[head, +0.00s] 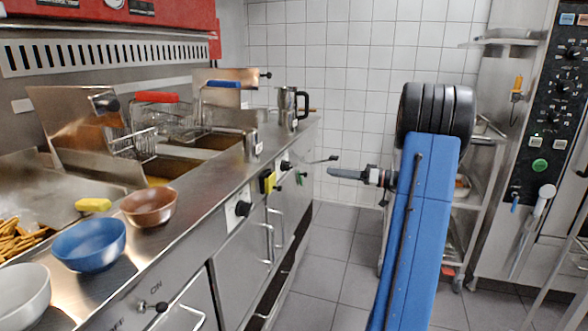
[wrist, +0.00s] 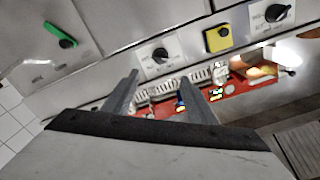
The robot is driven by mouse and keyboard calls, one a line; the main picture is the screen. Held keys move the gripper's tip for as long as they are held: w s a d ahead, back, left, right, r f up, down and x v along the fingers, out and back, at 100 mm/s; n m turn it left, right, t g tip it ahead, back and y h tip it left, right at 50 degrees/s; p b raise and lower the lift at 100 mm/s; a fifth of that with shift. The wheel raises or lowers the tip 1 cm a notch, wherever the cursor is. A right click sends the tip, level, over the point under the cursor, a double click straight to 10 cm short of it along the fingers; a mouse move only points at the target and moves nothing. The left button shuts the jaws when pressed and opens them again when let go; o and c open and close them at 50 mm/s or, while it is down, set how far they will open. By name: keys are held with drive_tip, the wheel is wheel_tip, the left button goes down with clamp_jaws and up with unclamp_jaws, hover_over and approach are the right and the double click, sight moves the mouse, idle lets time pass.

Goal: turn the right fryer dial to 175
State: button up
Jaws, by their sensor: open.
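The right fryer dial (head: 285,165) is the farther of two black knobs on white plates on the steel fryer front. It also shows in the wrist view (wrist: 160,55), just beyond and between my fingertips. Its setting is too small to read. The nearer left dial (head: 243,208) is at the upper right of the wrist view (wrist: 275,12). My gripper (head: 335,173) is to the right of the fryer front, over the aisle, apart from the dial. In the wrist view my gripper (wrist: 160,76) is open, with nothing between its fingers.
A yellow block (head: 267,182) is on the front between the dials. A green handle (head: 301,178) sticks out past the right dial. Door handles (head: 269,240) project below. Bowls (head: 90,244) and fryer baskets (head: 155,112) are on the counter. A wheeled rack (head: 480,195) stands right. The aisle floor is clear.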

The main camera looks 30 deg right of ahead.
sight(291, 167)
drive_tip(key=x, duration=1.6)
drive_tip(key=shift+w+a, duration=0.1)
drive_tip(key=shift+a, duration=0.15)
drive_tip(key=c, duration=1)
